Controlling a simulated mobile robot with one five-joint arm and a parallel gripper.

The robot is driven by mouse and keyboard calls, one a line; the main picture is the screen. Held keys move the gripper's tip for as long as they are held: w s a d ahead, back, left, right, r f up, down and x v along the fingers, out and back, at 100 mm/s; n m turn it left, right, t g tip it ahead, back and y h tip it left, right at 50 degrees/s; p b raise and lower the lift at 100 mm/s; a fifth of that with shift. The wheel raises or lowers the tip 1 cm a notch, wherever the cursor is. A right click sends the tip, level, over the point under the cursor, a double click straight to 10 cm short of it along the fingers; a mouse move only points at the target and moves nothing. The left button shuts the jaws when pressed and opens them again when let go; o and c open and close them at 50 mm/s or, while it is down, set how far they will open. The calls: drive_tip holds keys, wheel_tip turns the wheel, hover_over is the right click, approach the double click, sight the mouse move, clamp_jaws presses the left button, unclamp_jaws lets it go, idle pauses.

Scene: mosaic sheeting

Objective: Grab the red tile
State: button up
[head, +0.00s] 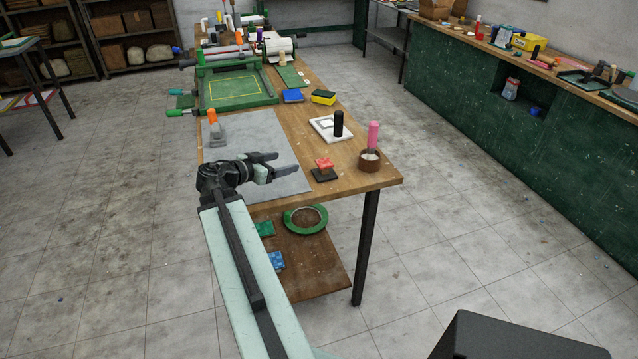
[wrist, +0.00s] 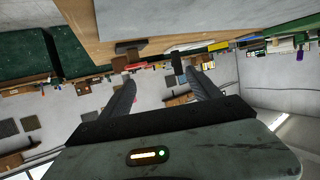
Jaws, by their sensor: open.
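The small red tile (head: 325,163) lies on top of a dark block (head: 324,175) near the front right part of the wooden table. My gripper (head: 286,164) is open and empty, to the left of the red tile in the head view and apart from it. In the wrist view my gripper (wrist: 158,76) shows its two fingers spread with nothing held between them. That view appears upside down, with the tabletop along the top. I cannot clearly make out the red tile there.
A brown cup (head: 370,161) with a pink-handled thing stands right of the tile, near the table edge (head: 395,182). A white plate (head: 325,131) with a black-handled tool sits behind. A grey sheet (head: 250,135) covers the left side, with an orange-topped tool (head: 215,130) on it.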

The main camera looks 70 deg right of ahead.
drive_tip(key=m+g, duration=0.1)
drive_tip(key=g, duration=0.1)
approach(322, 163)
drive_tip(key=d, duration=0.1)
drive_tip(key=s+d, duration=0.1)
drive_tip(key=d, duration=0.1)
drive_tip(key=shift+s+f+y+b, duration=0.15)
drive_tip(key=shift+s+y+b, duration=0.15)
drive_tip(key=shift+s+b, duration=0.1)
drive_tip(key=shift+b+x, duration=1.25)
drive_tip(key=shift+x, duration=2.6)
drive_tip(key=shift+w+a+f, duration=0.1)
drive_tip(key=c, duration=1.5)
wheel_tip(322, 163, up, 10)
drive_tip(key=p, duration=1)
